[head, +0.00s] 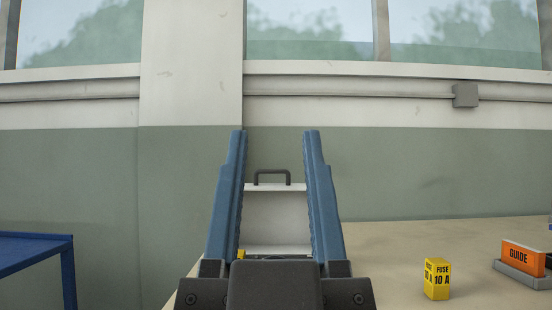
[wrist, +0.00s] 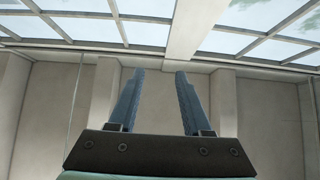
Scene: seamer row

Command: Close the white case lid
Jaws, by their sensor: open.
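The white case lid (head: 275,218) stands open and upright at the back of the bench in the head view, seen between my fingers. A dark handle (head: 272,173) sits on its top edge. Below it is a thin strip of the case, with something dark and a small yellow piece; my gripper hides the rest of the case. My gripper (head: 275,133) is open and empty, its two blue fingers pointing up and forward, in front of the lid in the picture. The wrist view shows the open gripper (wrist: 159,73) against wall and windows, without the case.
The tan bench (head: 390,245) carries a yellow fuse box (head: 437,280) at right. Farther right an orange guide box (head: 523,257) rests in a grey holder (head: 522,275). A blue table (head: 35,245) stands at left. The bench between case and fuse box looks clear.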

